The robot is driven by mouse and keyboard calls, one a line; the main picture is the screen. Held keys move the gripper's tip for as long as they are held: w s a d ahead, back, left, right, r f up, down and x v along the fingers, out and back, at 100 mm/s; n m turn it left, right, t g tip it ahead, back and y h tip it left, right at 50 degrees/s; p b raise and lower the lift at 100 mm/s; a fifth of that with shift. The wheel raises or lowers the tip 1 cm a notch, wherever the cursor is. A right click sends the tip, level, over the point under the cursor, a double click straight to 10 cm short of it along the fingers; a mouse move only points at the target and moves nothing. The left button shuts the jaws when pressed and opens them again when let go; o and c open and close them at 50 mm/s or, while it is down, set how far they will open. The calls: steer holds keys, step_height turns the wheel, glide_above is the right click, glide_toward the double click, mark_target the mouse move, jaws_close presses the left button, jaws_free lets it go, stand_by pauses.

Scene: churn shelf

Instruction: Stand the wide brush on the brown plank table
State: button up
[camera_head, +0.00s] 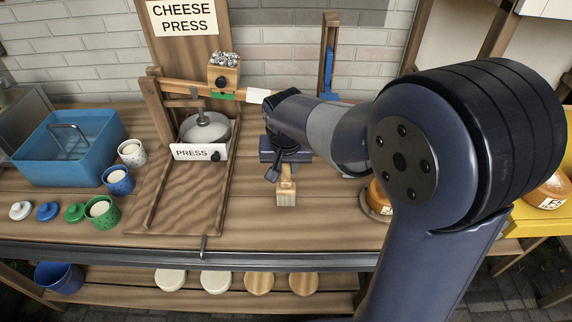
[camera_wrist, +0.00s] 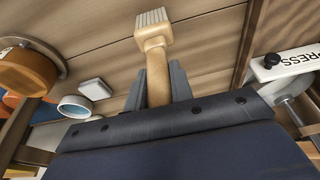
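The wide brush (camera_head: 286,197) has a pale wooden handle and a block with light bristles at its end. My gripper (camera_head: 283,171) is over the middle of the brown plank table (camera_head: 325,230) and is shut on the handle. In the wrist view the handle (camera_wrist: 156,68) runs between my two dark fingers (camera_wrist: 160,85), with the bristle block (camera_wrist: 152,22) beyond them. The brush hangs roughly upright, block down. I cannot tell whether the bristles touch the planks. My gripper hides the top of the handle.
The cheese press (camera_head: 205,127) with its PRESS sign (camera_head: 197,152) stands left of the brush. A blue bin (camera_head: 62,158), several cups and lids are farther left. A brown cheese (camera_head: 380,196) is to the right, partly behind my arm. Front planks are clear.

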steer(key=o, duration=0.4)
steer(key=shift+o, duration=0.2)
steer(key=shift+r, duration=0.25)
steer(key=v, duration=1.1)
steer(key=shift+r, duration=0.4)
steer(key=shift+s, duration=0.1)
